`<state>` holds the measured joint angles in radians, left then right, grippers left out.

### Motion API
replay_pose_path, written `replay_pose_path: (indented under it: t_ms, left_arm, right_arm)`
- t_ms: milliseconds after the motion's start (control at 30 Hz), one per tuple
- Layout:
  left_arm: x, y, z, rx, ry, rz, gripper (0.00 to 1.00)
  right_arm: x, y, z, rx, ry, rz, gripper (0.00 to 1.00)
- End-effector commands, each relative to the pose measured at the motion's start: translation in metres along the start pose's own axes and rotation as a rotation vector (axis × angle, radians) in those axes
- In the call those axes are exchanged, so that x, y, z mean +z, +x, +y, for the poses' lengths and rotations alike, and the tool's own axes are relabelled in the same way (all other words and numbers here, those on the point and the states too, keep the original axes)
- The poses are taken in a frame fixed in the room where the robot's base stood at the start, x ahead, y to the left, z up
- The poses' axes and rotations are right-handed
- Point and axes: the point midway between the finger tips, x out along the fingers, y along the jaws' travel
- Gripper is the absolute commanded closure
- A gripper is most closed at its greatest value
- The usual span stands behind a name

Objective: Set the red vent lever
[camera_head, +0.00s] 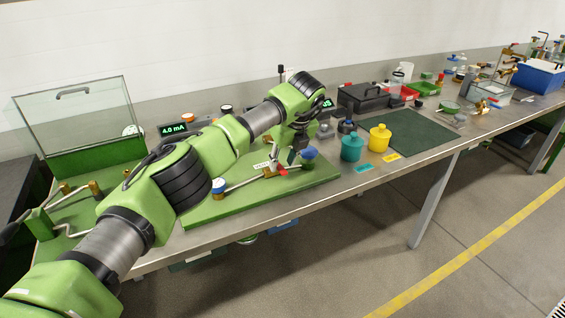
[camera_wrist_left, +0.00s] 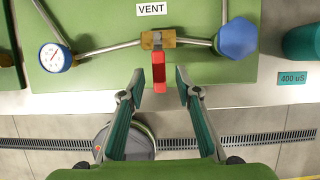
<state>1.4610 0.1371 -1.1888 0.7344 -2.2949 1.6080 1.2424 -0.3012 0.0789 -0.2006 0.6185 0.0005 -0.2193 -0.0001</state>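The red vent lever (camera_wrist_left: 158,68) hangs from a brass valve body (camera_wrist_left: 160,39) on a pipe, on the green panel below the VENT label (camera_wrist_left: 151,9) in the left wrist view. In the head view the lever (camera_head: 282,172) shows small beside my left gripper (camera_head: 292,158). My left gripper (camera_wrist_left: 160,84) is open, its fingertips on either side of the lever's free end in the wrist view, with gaps on both sides. I cannot tell the depth between fingertips and lever, and I see no contact. My right gripper is in neither view.
A white-faced gauge (camera_wrist_left: 55,57) and a blue knob (camera_wrist_left: 237,39) flank the valve on the pipe. Teal (camera_head: 351,148) and yellow (camera_head: 380,138) containers stand right of the green panel (camera_head: 215,212). A dark green mat (camera_head: 425,135) lies mostly clear farther right.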

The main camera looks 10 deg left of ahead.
Motion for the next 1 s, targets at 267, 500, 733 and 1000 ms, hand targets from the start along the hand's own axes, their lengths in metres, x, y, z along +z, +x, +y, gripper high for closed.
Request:
replay_pose_path:
  t_ms: [267, 500, 733, 1000]
  left_arm:
    - [0.001, -0.058, -0.001, -0.003, 0.001, -0.003, 0.69]
    - [0.000, -0.098, -0.001, -0.002, 0.000, -0.001, 0.69]
    - [0.000, -0.111, 0.000, 0.000, 0.000, 0.000, 0.69]
    - [-0.002, -0.110, -0.002, -0.003, 0.003, 0.003, 0.69]
  right_arm:
    - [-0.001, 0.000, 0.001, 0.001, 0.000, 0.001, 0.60]
    - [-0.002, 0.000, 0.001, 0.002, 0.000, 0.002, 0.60]
    - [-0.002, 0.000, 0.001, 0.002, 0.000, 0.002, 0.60]
    - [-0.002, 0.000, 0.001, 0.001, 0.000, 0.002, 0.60]
